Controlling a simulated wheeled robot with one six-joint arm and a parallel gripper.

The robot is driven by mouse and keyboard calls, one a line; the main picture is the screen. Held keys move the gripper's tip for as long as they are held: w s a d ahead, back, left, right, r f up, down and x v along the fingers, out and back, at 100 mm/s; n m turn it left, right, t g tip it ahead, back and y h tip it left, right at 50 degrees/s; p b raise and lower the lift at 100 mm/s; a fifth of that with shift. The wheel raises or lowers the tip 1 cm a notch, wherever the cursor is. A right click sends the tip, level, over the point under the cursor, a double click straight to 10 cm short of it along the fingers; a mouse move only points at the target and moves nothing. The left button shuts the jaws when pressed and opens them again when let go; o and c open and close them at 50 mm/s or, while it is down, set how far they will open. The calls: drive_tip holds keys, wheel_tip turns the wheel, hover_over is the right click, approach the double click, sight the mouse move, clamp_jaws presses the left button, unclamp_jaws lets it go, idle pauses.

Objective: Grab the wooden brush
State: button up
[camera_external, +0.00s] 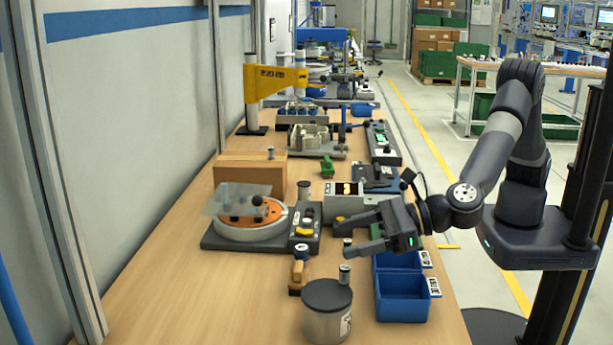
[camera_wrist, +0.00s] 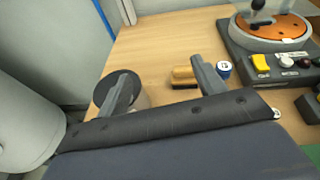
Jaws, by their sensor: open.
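The wooden brush (camera_external: 297,273) lies on the wooden workbench, left of and behind a grey can. In the wrist view the brush (camera_wrist: 184,75) shows a tan wooden body with a dark underside, and my right finger partly overlaps its right end. My gripper (camera_external: 345,238) is open and empty above the bench, to the right of and higher than the brush. In the wrist view the fingers of my gripper (camera_wrist: 160,73) are spread wide, with the brush beyond them, nearer the right finger.
A grey can with a dark lid (camera_external: 327,312) stands close in front of the brush. Blue bins (camera_external: 403,309) sit to the right. A small cylinder (camera_external: 344,275) stands beside the brush. A turntable fixture (camera_external: 215,240) lies behind. The bench at left is clear.

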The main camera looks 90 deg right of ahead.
drive_tip(key=m+g+h+p, duration=0.1)
drive_tip(key=m, duration=0.1)
approach(301, 266)
drive_tip(key=shift+s+r, duration=0.15)
drive_tip(key=shift+s, duration=0.05)
drive_tip(key=shift+s+d+f+m+h, duration=0.1)
drive_tip(key=shift+f+m+h, duration=0.2)
drive_tip(key=shift+f, duration=0.05)
drive_tip(key=p+x, duration=0.1)
drive_tip(key=x, duration=0.4)
drive_tip(key=shift+w+f, duration=0.15)
drive_tip(key=shift+w, duration=0.05)
drive_tip(key=shift+w+f+p, duration=0.1)
drive_tip(key=shift+w+p, duration=0.4)
drive_tip(key=shift+p, duration=0.05)
drive_tip(key=shift+p+x, duration=0.8)
drive_tip(key=shift+x, duration=1.35)
drive_tip(key=shift+a, duration=0.25)
drive_tip(key=shift+c, duration=0.2)
drive_tip(key=c, duration=0.7)
drive_tip(key=shift+c, duration=0.2)
